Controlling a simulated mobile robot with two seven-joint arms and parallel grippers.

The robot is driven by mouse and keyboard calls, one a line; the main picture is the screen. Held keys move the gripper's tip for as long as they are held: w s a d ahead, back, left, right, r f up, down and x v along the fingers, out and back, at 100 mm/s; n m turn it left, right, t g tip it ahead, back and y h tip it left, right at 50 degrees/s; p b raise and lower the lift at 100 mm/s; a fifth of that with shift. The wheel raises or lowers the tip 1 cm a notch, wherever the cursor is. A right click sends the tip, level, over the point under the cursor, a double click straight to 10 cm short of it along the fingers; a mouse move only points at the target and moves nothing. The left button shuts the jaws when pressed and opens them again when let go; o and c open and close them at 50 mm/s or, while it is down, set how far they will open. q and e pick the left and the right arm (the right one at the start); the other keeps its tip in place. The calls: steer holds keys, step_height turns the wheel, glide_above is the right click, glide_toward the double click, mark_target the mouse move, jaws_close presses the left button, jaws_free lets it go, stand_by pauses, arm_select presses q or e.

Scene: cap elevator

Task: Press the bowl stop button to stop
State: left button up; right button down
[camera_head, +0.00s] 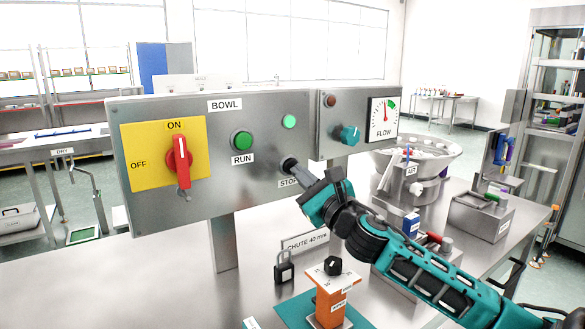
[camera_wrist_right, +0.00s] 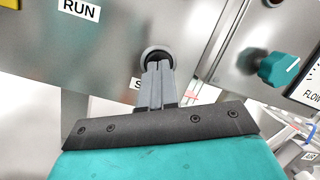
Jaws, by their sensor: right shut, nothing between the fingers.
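The grey bowl panel (camera_head: 255,180) carries a BOWL label, a green RUN button (camera_head: 242,140), a lit green lamp (camera_head: 289,121) and a stop button (camera_head: 286,162) above a partly covered STOP label (camera_head: 288,183). My right gripper (camera_head: 294,166) is shut and empty, its fingertips at the stop button. In the right wrist view the closed fingertips (camera_wrist_right: 157,66) overlap the dark round stop button (camera_wrist_right: 157,55) inside its ring. Whether the button is pushed in cannot be told. My left gripper is not in view.
A red rotary switch (camera_head: 181,160) on a yellow plate points to ON at the left of the panel. A teal knob (camera_head: 349,135) and flow gauge (camera_head: 383,119) sit at its right. A metal bowl (camera_head: 430,150) stands behind.

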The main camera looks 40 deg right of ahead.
steer(key=shift+r+v, duration=0.2)
steer(key=shift+v, duration=0.55)
steer(key=shift+r+v, duration=0.15)
steer(key=shift+v, duration=0.65)
steer(key=shift+r+v, duration=0.2)
steer(key=shift+v, duration=0.55)
steer(key=shift+s, duration=0.1)
steer(key=shift+s, duration=0.1)
